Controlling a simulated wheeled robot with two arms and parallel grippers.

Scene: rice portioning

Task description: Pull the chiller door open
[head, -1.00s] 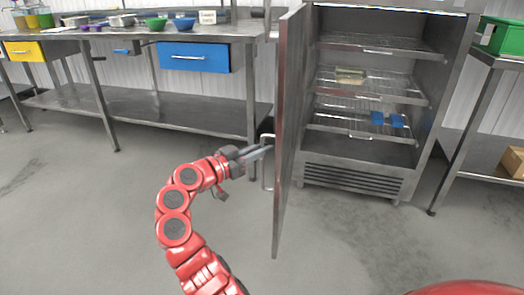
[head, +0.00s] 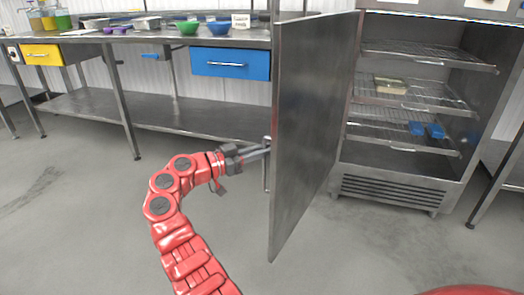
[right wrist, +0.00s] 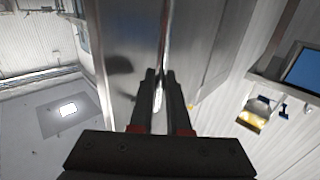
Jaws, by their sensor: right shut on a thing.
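The chiller door (head: 312,130) is a flat steel panel standing wide open to the left of the chiller cabinet (head: 395,188). Its broad face is turned toward the head camera. A slim bar handle (head: 266,176) shows at its free edge. My right gripper (head: 266,152) is shut on the handle, with its red arm curving up from below. In the right wrist view its two dark fingers (right wrist: 160,84) close together at the handle beside the steel door (right wrist: 125,50). The fingers hide part of the handle. My left gripper is not in view.
Inside the chiller, wire racks (head: 430,97) hold a pale package (head: 390,85) and blue items (head: 426,129). A steel worktable with a blue drawer (head: 231,64), a yellow drawer (head: 42,54) and bowls (head: 188,27) stands behind the door. The grey floor (head: 90,220) at left is clear.

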